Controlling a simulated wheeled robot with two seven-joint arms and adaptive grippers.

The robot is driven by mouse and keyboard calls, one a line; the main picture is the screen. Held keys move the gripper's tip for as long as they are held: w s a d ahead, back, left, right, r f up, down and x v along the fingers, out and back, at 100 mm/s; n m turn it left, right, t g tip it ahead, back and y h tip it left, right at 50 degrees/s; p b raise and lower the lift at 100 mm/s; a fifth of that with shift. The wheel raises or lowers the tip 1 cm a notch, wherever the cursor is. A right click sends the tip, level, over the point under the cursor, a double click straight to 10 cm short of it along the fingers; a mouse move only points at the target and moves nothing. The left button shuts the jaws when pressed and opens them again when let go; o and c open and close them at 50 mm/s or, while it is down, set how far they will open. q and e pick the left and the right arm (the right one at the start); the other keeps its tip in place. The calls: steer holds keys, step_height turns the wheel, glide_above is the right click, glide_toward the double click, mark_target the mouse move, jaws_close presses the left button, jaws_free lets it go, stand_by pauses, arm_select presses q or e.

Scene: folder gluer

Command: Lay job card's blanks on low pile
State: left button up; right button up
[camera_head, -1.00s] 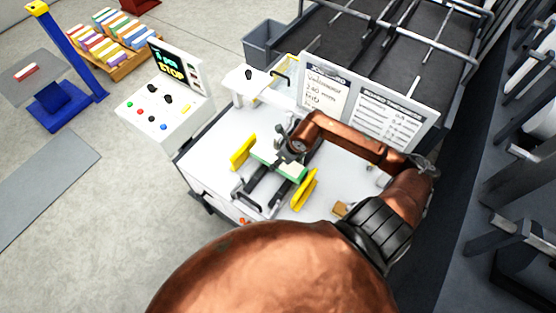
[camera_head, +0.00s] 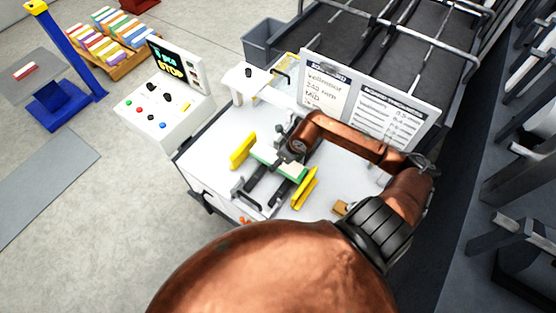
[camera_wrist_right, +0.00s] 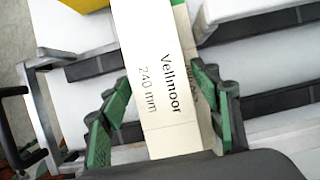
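A long pale blank (camera_wrist_right: 158,75) printed "Vellmoor 240 mm" lies between the green-padded fingers of my right gripper (camera_wrist_right: 163,82) in the right wrist view. In the head view the right gripper (camera_head: 286,152) is low over a green and pale strip of blanks (camera_head: 264,157), set between two yellow guides (camera_head: 242,151) (camera_head: 305,188) on the white table (camera_head: 208,157). The job card (camera_head: 326,85) stands on a white board behind. My left gripper is not in view.
A control console (camera_head: 165,105) with coloured buttons stands left of the table. A rack of coloured stacks (camera_head: 112,42) and a blue post (camera_head: 72,55) are farther left. A dark conveyor (camera_head: 375,45) runs behind the board.

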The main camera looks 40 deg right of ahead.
steer(key=shift+o, duration=0.7)
steer(key=shift+s+r, duration=0.1)
steer(key=shift+r, duration=0.05)
steer(key=v, duration=1.1)
steer(key=shift+s+r, duration=0.2)
steer(key=shift+r, duration=0.1)
steer(key=shift+d, duration=0.15)
